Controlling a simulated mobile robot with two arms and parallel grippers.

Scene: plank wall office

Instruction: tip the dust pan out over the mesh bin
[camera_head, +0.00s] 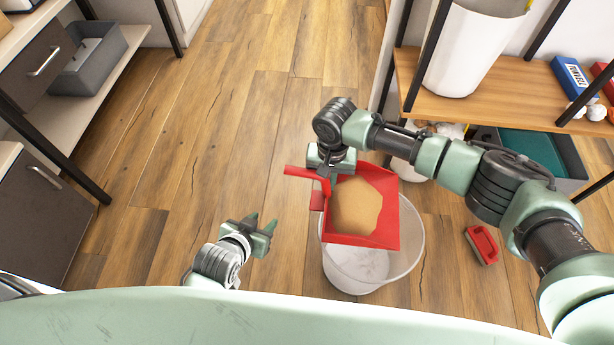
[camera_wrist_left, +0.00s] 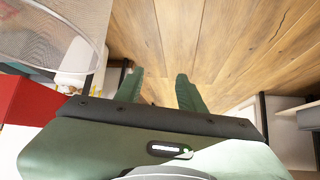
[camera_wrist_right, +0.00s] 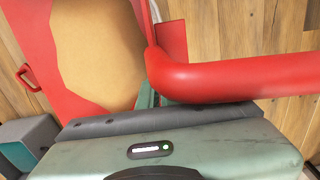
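The red dust pan (camera_head: 389,236) is held above the mesh bin (camera_head: 355,275) and carries a flat heap of tan dust (camera_head: 355,205). The pan looks about level and covers much of the bin's opening. My right gripper (camera_head: 327,172) is shut on the dust pan's handle (camera_head: 302,173); the handle also crosses the right wrist view (camera_wrist_right: 240,78). The bin is pale and see-through, standing on the floor. My left gripper (camera_head: 262,232) is open and empty, to the left of the bin. The left wrist view shows its two fingers apart (camera_wrist_left: 160,90).
A red brush (camera_head: 482,245) lies on the floor right of the bin. A wooden shelf (camera_head: 490,95) at the right holds a white bin (camera_head: 474,45) and a blue box (camera_head: 573,82). Grey drawers stand at the left. The plank floor (camera_head: 215,120) between is clear.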

